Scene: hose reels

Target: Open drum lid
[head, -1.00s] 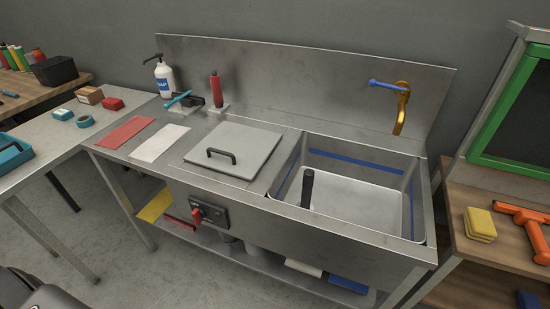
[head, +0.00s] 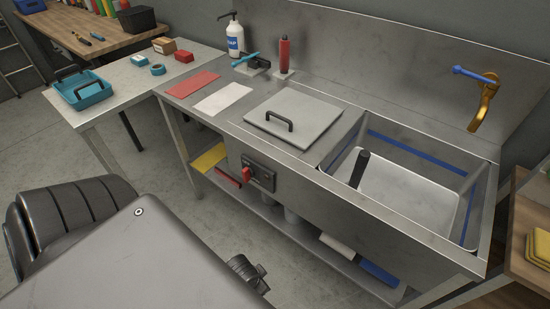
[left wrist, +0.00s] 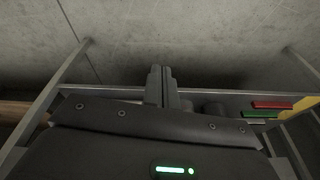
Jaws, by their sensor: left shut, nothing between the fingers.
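The lid (head: 302,104) is a flat grey square plate with a black bar handle (head: 279,119). It lies flat on the steel bench, left of the sink basin, and looks closed. My left gripper shows in the left wrist view (left wrist: 161,74), its two grey fingers together with nothing between them, over the concrete floor. The lid is not in the left wrist view. In the head view my own dark and grey parts fill the lower left, apart from the lid. My right gripper is not in view.
The sink basin (head: 400,190) with a black upright post (head: 359,169) is right of the lid. A soap bottle (head: 235,39) and red cylinder (head: 284,55) stand behind. A side table (head: 120,75) stands left.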

